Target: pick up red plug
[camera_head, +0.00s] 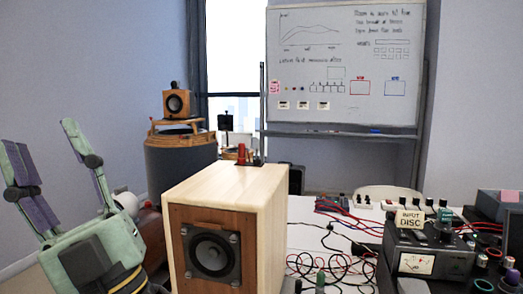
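A small red plug-like piece (241,153) stands upright at the back edge of the top of a wooden speaker box (225,185). Its lower part meets a small dark base, and I cannot tell exactly what holds it. My gripper (40,135) is at the left, pale green with purple finger pads. Its two fingers point up and are spread wide apart with nothing between them. It is left of the speaker box and well apart from the red piece.
The speaker box stands on a white table (305,238). Red and black cables (345,265) lie to its right. A smaller speaker (177,103) sits on a round stand behind.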

